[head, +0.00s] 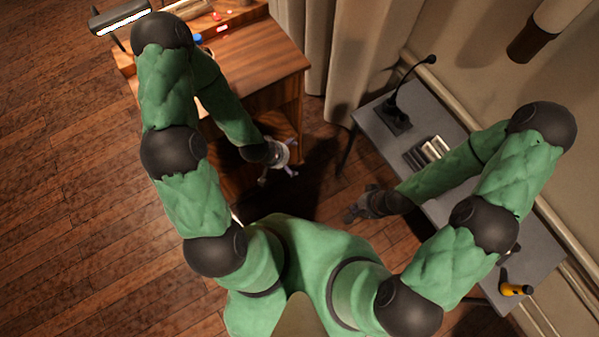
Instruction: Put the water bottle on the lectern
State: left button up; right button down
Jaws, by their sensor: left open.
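I cannot make out a water bottle for certain. A wooden piece of furniture (262,62) with a flat top stands at the upper middle; I cannot tell whether it is the lectern. My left gripper (280,168) is open, low beside the front of this furniture, with nothing visible in it. My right gripper (357,212) hangs over the floor, left of the grey table (378,102); it is dark and its jaws are unclear.
On the grey table are a black gooseneck microphone (397,115), silvery cylinders or blocks (433,149) and a small yellow-and-black object (514,289). The wooden top holds a small blue item (197,38). A curtain (340,60) hangs behind. The floor at left is clear.

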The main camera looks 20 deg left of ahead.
pick_arm(q)
jog(key=s+d+f+g+h, duration=0.1)
jog(key=s+d+f+g, duration=0.2)
jog(key=s+d, duration=0.4)
jog(key=shift+s+d+m+g, duration=0.15)
jog(key=shift+s+m+g, duration=0.2)
jog(key=shift+s, duration=0.5)
jog(key=shift+f, duration=0.2)
notch_tip(320, 180, down, 20)
jog(key=b, duration=1.9)
jog(key=shift+r+b, duration=0.2)
jog(key=shift+b, duration=0.2)
